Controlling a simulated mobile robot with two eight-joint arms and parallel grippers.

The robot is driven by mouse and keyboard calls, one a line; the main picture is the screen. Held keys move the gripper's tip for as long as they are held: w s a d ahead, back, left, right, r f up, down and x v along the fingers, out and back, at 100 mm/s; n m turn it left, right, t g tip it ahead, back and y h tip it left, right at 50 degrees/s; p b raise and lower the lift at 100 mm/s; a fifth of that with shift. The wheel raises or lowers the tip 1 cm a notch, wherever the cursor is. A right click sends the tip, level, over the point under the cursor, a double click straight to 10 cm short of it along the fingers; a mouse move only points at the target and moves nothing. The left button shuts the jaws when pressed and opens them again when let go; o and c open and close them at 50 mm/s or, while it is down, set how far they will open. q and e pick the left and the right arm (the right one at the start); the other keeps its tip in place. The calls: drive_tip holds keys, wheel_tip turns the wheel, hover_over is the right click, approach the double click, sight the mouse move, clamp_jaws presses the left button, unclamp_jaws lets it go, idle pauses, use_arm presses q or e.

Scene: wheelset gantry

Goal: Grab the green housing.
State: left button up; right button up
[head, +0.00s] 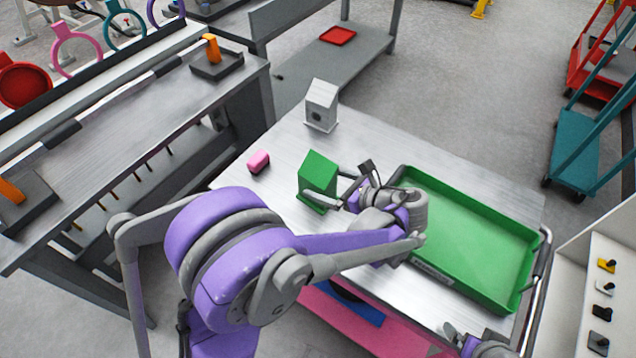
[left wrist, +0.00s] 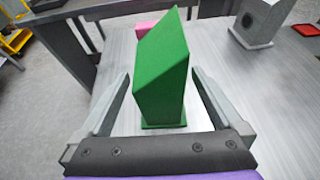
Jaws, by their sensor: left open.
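The green housing (head: 317,178) is an upright block with a slanted top, standing on the light metal tabletop. In the left wrist view the housing (left wrist: 162,75) is in the middle. My left gripper (head: 341,192) is open at the housing's right side in the head view. In the left wrist view the fingers of my left gripper (left wrist: 161,88) lie on either side of the housing, with a visible gap on each side. The far side of the housing is hidden. Part of my right arm's end (head: 480,343) shows at the bottom edge; its jaws are unclear.
A grey housing (head: 321,104) with a round hole stands farther back on the table. A pink block (head: 258,161) lies left of the green housing. A large green tray (head: 480,222) fills the table's right part. A dark workbench (head: 120,120) stands left.

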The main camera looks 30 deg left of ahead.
sight(314, 179)
use_arm(q)
drive_tip(key=x, duration=0.3)
drive_tip(key=shift+a+f, duration=0.1)
drive_tip(key=shift+a, duration=0.25)
drive_tip(key=shift+s, duration=0.1)
clamp_jaws()
